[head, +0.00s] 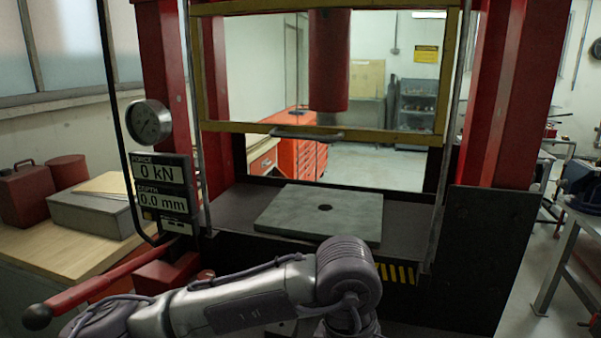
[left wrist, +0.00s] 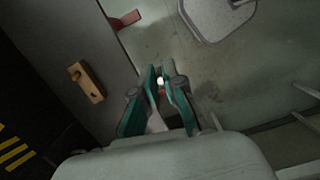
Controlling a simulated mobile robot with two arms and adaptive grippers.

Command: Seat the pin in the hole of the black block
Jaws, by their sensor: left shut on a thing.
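My left gripper (left wrist: 161,78) shows in the left wrist view with its teal fingers close together. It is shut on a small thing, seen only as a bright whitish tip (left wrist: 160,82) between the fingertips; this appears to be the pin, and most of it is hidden. In the head view my left arm crosses the lower middle, and its gripper is hidden. A grey plate (head: 285,213) with a dark round hole lies on the press bed in the head view. I cannot make out a separate black block. My right gripper is not in view.
A red press frame (head: 488,110) with a yellow-edged guard (head: 300,130) stands ahead, its red ram (head: 328,60) above the plate. A readout (head: 160,185) shows 0 kN and 0.0 mm. A red lever (head: 110,278) sticks out left. A wooden piece (left wrist: 86,82) shows in the wrist view.

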